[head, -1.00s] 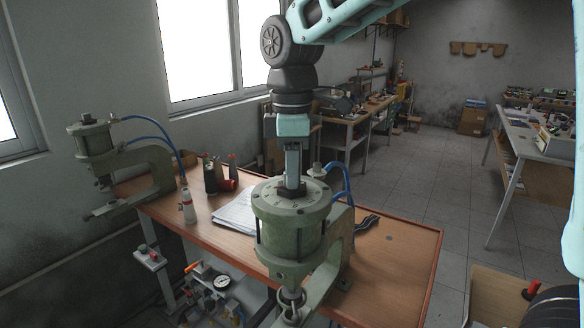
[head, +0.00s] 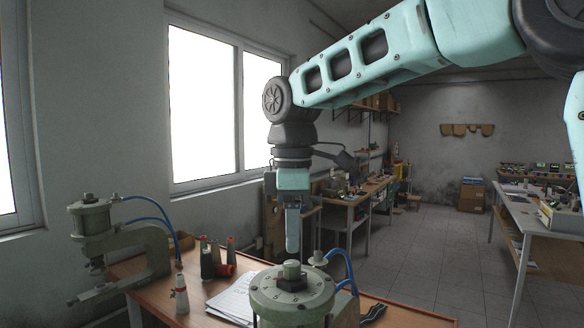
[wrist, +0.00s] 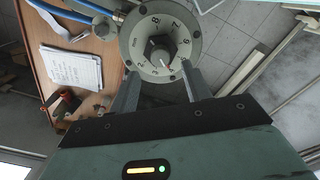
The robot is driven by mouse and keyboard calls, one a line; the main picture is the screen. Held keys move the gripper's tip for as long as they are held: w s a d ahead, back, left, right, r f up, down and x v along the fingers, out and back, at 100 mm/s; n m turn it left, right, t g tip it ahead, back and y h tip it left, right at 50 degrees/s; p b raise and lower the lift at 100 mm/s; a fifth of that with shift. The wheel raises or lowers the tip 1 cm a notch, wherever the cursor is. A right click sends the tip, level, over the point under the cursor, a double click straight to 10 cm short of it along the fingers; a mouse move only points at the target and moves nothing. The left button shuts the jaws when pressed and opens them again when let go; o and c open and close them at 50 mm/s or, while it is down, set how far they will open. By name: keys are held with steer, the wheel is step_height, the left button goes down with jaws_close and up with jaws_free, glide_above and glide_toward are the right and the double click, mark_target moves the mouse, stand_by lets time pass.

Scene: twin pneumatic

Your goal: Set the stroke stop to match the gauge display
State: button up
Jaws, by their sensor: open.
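The near pneumatic press has a round grey-green dial (head: 270,303) with numbers around its face. Its dark stroke stop knob (head: 291,276) stands at the centre. In the wrist view the knob (wrist: 161,47) shows between and beyond my fingers, with a small red mark near its edge. Numbers 6, 7 and 8 can be made out on the dial (wrist: 135,47); the exact setting is hard to tell. My gripper (head: 292,250) is open and empty, just above the knob and apart from it. The gauge display is not in view.
A second press (head: 92,228) stands at the left of the wooden bench (head: 150,302). A blue hose (head: 338,256) loops beside the near dial. A notepad (head: 232,300), a white bottle (head: 181,294) and dark containers (head: 207,262) lie behind it.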

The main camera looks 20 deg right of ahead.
mark_target(292, 263)
step_height(292, 263, up, 12)
steer(key=shift+b, duration=0.45)
stand_by(0.4)
